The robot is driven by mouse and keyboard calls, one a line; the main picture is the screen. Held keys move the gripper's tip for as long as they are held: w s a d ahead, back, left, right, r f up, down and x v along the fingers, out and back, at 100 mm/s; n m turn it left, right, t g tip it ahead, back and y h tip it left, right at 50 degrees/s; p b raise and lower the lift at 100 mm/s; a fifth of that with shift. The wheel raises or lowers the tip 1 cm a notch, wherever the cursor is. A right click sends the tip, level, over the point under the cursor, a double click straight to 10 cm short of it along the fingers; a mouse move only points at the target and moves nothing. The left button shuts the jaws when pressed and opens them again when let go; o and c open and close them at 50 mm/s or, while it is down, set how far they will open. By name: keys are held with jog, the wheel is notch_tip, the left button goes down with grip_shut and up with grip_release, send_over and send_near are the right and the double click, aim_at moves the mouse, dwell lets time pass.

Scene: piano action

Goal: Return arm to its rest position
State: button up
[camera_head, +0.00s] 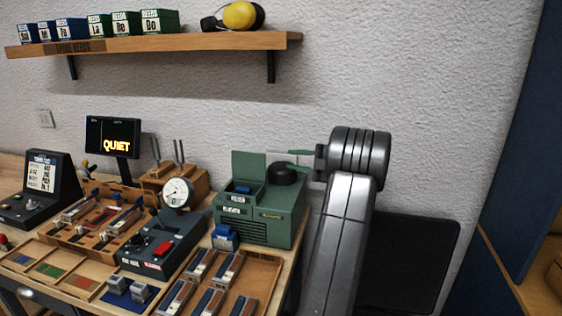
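My arm (345,220) stands at the right of the view as a grey metal link rising to a ribbed cylindrical joint. My gripper (302,166) points left from that joint, beside the upper right of a green machine. Two thin greenish fingers show one above the other with a gap between them, and I see nothing held there. The gripper is small and partly overlaps the machine behind it, so contact cannot be told.
The green machine (270,222) stands on the crowded workbench (62,285). A gauge box (160,245), wooden trays and a QUIET display (113,137) are left of it. A wall shelf (200,42) holds boxes and yellow earmuffs (240,15). A dark panel (405,265) stands behind my arm.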

aim_at(257, 155)
jog(key=shift+s+d, duration=0.1)
jog(key=shift+d, duration=0.4)
jog(key=w+a, duration=0.1)
jog(key=a, duration=0.3)
jog(key=a+p, duration=0.1)
jog(key=a, duration=0.4)
jog(key=w+a+p, duration=0.1)
jog(key=a, duration=0.3)
jog(key=shift+w+a, duration=0.3)
jog(key=shift+a, duration=0.1)
jog(key=shift+s+d+r, duration=0.1)
jog(key=shift+n, duration=0.3)
